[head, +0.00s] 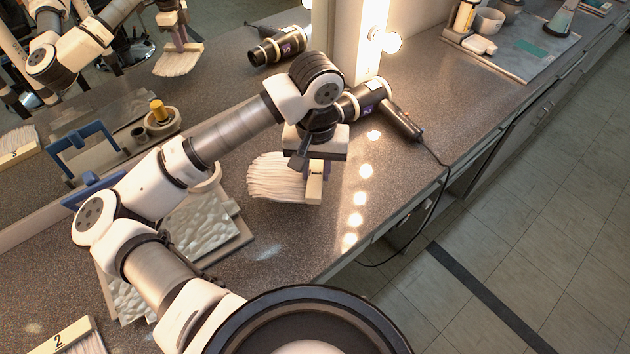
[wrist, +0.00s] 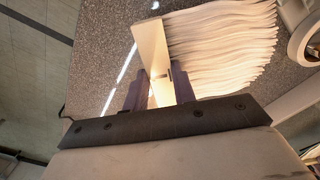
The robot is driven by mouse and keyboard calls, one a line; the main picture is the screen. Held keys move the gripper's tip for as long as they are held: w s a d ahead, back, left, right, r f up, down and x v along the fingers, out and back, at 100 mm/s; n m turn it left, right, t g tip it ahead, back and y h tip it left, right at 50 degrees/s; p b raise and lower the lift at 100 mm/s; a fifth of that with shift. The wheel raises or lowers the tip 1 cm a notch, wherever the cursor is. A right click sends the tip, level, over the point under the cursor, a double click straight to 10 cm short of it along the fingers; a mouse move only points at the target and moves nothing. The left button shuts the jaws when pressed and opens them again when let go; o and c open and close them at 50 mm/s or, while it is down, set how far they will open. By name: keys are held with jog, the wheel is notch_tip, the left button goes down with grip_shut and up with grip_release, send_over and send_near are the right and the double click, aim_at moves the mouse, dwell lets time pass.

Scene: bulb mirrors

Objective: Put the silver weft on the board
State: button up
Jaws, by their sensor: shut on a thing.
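The silver weft (head: 272,180) is a pale, wavy bundle of strands on a cream band (head: 315,184). My gripper (head: 318,168) is shut on the band, with the strands pointing left over the counter. In the wrist view, my gripper's fingers (wrist: 158,90) close on the band (wrist: 151,48) and the strands (wrist: 225,42) spread right. I cannot tell how high the weft is above the counter. A pale, bumpy-textured board (head: 202,226) lies left of the weft, partly hidden by my arm. The weft is apart from it.
A black hair dryer (head: 392,112) lies behind my gripper, its cord over the front edge. Another pale weft (head: 85,345), its band marked 2, lies at lower left. A blue-handled thing (head: 88,188) and a partly hidden bowl (head: 207,180) stand near the mirror (head: 215,60).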

notch_tip(320, 180, down, 6)
jog(key=shift+f+p, duration=0.1)
jog(key=shift+p, duration=0.45)
jog(key=shift+f, duration=0.1)
jog(key=shift+f+b, duration=0.2)
jog(key=shift+b, duration=0.25)
jog(key=o, duration=1)
jog(key=shift+r, duration=0.1)
jog(key=shift+c, duration=0.2)
jog(key=shift+r+p, duration=0.1)
jog(key=shift+p, duration=0.2)
